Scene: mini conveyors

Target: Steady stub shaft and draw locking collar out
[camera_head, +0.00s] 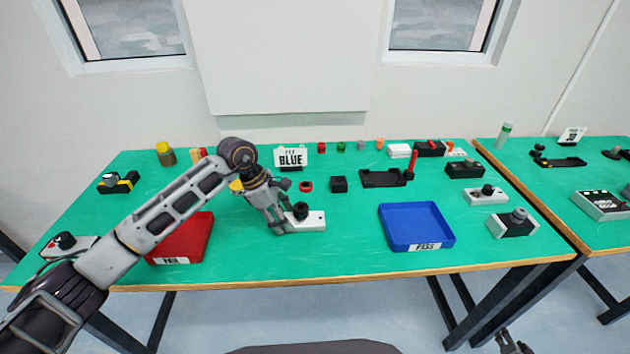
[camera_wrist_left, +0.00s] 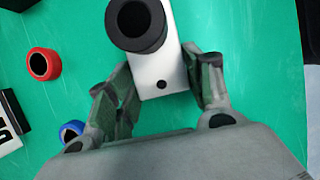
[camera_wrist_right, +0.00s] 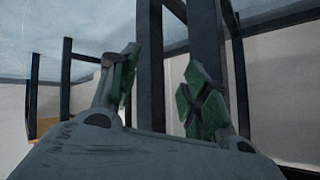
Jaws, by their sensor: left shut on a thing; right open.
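A white base block (camera_head: 314,222) lies on the green table with a black collar (camera_head: 301,209) standing on it, which I take for the locking collar. In the left wrist view the black ring (camera_wrist_left: 138,24) sits at the far end of the white block (camera_wrist_left: 163,72). The ring hides most of any stub shaft. My left gripper (camera_head: 287,222) is shut on the white block's near end; its fingers (camera_wrist_left: 168,92) lie along both sides, apart from the collar. My right gripper (camera_head: 515,346) is open and empty, low beyond the table's front edge; its fingers (camera_wrist_right: 163,92) show against table legs.
A red tray (camera_head: 206,243) stands left and a blue tray (camera_head: 418,247) right of the block. Several fixtures line the right side. Green surface between block and blue tray is clear.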

